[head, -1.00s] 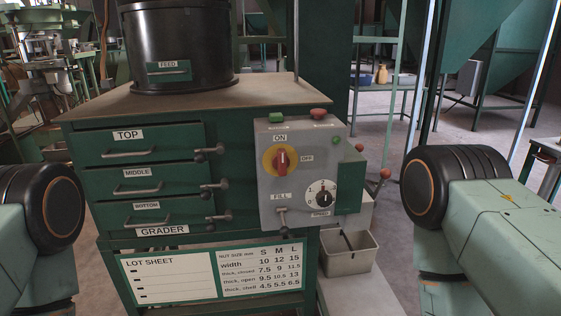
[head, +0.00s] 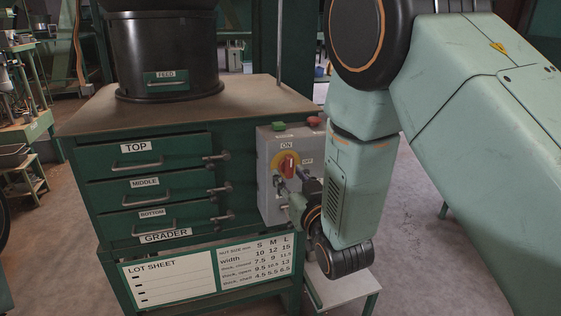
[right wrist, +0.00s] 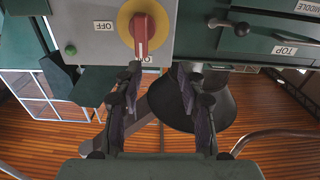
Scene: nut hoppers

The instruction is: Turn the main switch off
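The main switch is a red knob on a yellow disc (head: 287,164), set in the grey control box. In the right wrist view the red knob (right wrist: 142,32) has its white mark pointing at the ON label, with OFF off to the side. My right gripper (head: 292,187) is just below and in front of the knob in the head view. In the right wrist view my right gripper (right wrist: 156,70) is open and empty. Its fingers are apart, with the left one close to the knob's end; contact cannot be told. My left gripper is out of view.
The grey box (head: 265,147) carries a green button (head: 279,126) and a red button (head: 313,121) on top. My right arm hides its lower right. The green grader cabinet (head: 110,165), with handled drawers and latches, stands to the left.

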